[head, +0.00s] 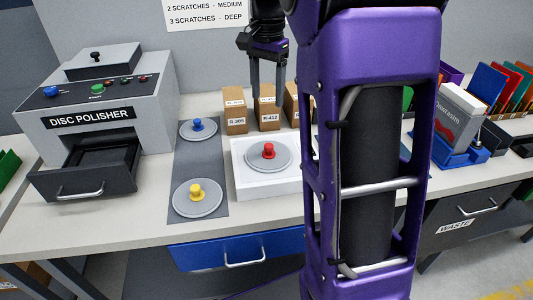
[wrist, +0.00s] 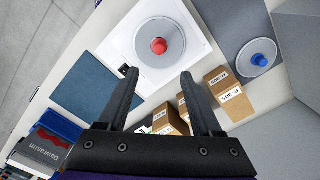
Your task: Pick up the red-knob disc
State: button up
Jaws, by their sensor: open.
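The red-knob disc (head: 282,155) is a grey disc with a red knob in its middle. It lies flat on a white square platform (head: 258,189) on the workbench, and it also shows in the wrist view (wrist: 173,33). My gripper (head: 267,96) is open and empty. In the head view it hangs in front of the small cardboard boxes, behind the disc and above the bench. In the wrist view the two fingers (wrist: 159,74) point toward the platform, with the red knob beyond the fingertips. Nothing is between the fingers at the tips.
A blue-knob disc (head: 198,130) and a yellow-knob disc (head: 197,199) lie on a grey mat (head: 201,163) left of the platform. Several cardboard boxes (head: 235,112) stand behind. The disc polisher (head: 95,118) has its drawer (head: 88,171) pulled out. Binders and blue holders are at right.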

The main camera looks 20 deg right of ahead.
jog(key=b, duration=0.2)
send_over(269, 145)
jog(key=f, duration=0.9)
jog(key=shift+a+f, duration=0.1)
jog(key=shift+a, duration=0.15)
jog(key=shift+d+f+b, duration=0.2)
jog(key=shift+f+b, duration=0.1)
jog(key=shift+f, duration=2.4)
jog(key=shift+c, duration=0.2)
grip_shut()
